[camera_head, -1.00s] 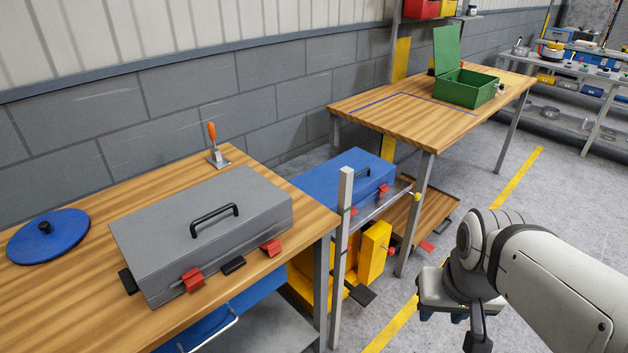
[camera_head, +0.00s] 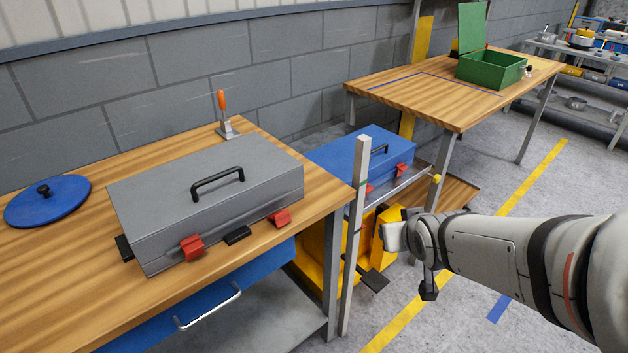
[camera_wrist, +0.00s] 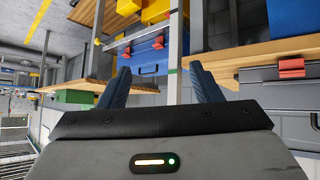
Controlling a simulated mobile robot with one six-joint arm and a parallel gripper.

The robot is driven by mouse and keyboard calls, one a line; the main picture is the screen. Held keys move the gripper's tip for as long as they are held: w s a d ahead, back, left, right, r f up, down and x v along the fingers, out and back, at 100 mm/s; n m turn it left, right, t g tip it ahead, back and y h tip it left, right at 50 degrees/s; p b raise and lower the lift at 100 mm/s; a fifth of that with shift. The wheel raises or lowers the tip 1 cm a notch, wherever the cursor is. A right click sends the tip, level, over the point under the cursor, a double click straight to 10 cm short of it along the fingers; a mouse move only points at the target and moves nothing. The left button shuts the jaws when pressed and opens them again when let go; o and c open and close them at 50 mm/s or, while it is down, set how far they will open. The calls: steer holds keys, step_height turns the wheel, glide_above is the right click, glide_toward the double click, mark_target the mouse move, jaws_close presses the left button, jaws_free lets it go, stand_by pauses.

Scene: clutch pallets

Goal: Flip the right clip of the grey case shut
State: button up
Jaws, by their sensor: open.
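The grey case (camera_head: 165,210) lies closed-lidded on the wooden bench, with a black handle (camera_head: 217,183) on its lid. Its front carries two red clips, the left clip (camera_head: 191,247) and the right clip (camera_head: 279,217). The right clip juts out from the front; I cannot tell its exact angle. In the wrist view, turned upside down, the case (camera_wrist: 275,98) and its right clip (camera_wrist: 291,67) show at the right edge. My gripper (camera_wrist: 161,68) is open and empty. In the head view my gripper (camera_head: 393,237) is right of the case, apart from it, past the bench end.
A grey upright post (camera_head: 355,230) stands at the bench's right end, between my gripper and the case. Beyond are a blue case (camera_head: 350,160) and yellow parts (camera_head: 320,255). A blue lid (camera_head: 45,203) and an orange-handled tool (camera_head: 223,115) rest on the bench. Floor in front is open.

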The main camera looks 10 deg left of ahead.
steer(key=w+a+f+n+t+y+b, duration=0.3)
steer(key=a+f+y+b, duration=0.25)
steer(key=a, duration=0.55)
steer(key=n+y+b, duration=0.3)
steer(key=y+b, duration=0.1)
steer(key=y, duration=0.2)
glide_toward(284, 222)
steer(key=w, duration=0.3)
steer(key=a+p, duration=0.2)
steer(key=p, duration=0.1)
steer(key=a+p, duration=0.1)
steer(key=shift+w+a+r+n+g+y+p, duration=0.2)
steer(key=shift+w+n+g+y+p, duration=0.1)
steer(key=shift+g+y+p, duration=0.1)
steer(key=shift+f+x, duration=0.15)
steer(key=shift+x, duration=1.2)
steer(key=shift+f+x, duration=0.15)
steer(key=shift+x, duration=1.2)
